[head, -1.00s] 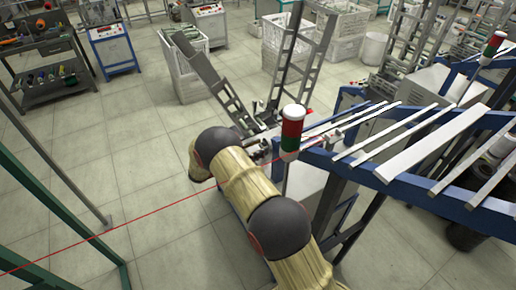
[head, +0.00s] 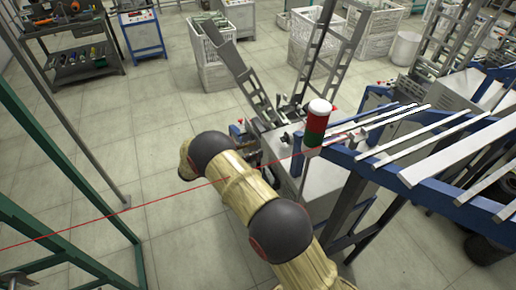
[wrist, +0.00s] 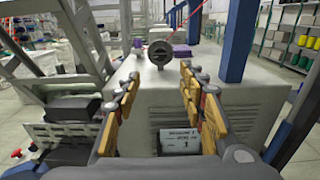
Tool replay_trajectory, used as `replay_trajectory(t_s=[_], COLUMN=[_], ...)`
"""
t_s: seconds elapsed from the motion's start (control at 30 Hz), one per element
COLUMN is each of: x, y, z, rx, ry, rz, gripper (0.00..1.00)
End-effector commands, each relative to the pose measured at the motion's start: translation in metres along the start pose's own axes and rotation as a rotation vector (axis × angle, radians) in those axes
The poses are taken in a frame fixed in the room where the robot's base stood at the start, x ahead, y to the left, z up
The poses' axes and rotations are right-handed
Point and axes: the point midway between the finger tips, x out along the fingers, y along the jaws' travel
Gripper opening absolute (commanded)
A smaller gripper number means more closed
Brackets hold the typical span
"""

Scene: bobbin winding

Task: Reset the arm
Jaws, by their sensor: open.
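In the wrist view my gripper (wrist: 158,84) is open, with its wooden-looking finger pads spread left and right and nothing between them. It faces a grey machine housing (wrist: 235,98). A dark round spindle part (wrist: 158,53) stands on top of the housing, beyond the fingertips. A purple item (wrist: 181,51) is behind it. A red thread (wrist: 199,11) runs above. In the head view my arm reaches toward the winding machine, and my gripper cannot be made out there.
A red-green signal lamp (head: 316,122) and a blue frame with white bars (head: 440,188) stand right of my arm. A green frame (head: 62,250) stands at left. The red thread (head: 100,220) crosses the aisle. White crates (head: 215,72) stand behind. The floor at left centre is clear.

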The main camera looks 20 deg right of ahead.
Motion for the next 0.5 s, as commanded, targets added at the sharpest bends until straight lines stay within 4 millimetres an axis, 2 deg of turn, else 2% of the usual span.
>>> replay_trajectory(t_s=[0.5], x=[0.0003], y=[0.0009], z=[-0.0014], rx=[0.021], ry=[0.005], rz=[0.003], gripper=[0.41])
